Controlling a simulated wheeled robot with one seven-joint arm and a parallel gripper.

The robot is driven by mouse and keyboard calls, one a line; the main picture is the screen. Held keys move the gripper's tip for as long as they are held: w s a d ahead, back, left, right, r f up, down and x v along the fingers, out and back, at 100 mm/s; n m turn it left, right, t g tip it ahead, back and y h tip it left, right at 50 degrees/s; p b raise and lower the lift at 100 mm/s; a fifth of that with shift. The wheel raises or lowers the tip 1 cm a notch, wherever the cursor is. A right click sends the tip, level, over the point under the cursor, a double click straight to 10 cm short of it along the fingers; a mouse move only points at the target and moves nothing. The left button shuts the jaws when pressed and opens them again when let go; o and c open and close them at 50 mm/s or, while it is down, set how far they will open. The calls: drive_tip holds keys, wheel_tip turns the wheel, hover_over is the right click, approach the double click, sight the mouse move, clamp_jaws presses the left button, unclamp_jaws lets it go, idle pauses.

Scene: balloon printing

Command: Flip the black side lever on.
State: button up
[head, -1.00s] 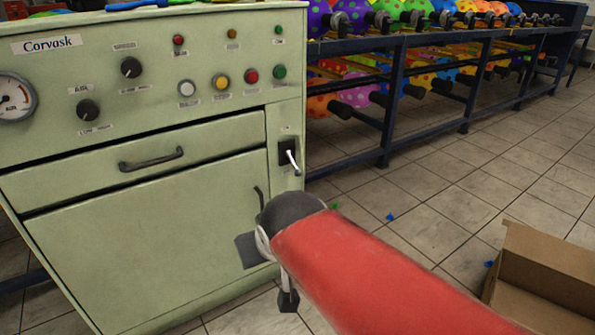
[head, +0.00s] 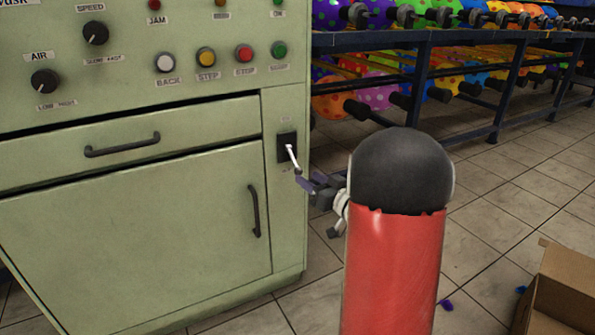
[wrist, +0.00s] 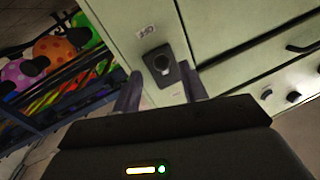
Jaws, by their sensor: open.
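The side lever (head: 291,153) is a short pale handle on a black plate (head: 284,141) on the right part of the green machine's front. Its handle slants down to the right. In the wrist view the black plate with its round knob end (wrist: 162,64) lies ahead, between and beyond my two fingers. My gripper (head: 308,182) is open, just right of and slightly below the lever's tip. The wrist view shows the fingers (wrist: 160,92) apart with nothing between them. In the head view I cannot tell whether a finger touches the lever tip.
The green machine (head: 130,240) has a drawer handle (head: 122,145), a cabinet door handle (head: 254,211), knobs and coloured buttons. A dark rack (head: 420,80) of spotted balloons stands behind to the right. A cardboard box (head: 560,290) is on the tiled floor at the lower right.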

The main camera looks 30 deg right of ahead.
sight(300, 172)
drive_tip(key=x, duration=0.7)
drive_tip(key=shift+w+a, duration=0.15)
drive_tip(key=shift+w, duration=0.1)
clamp_jaws()
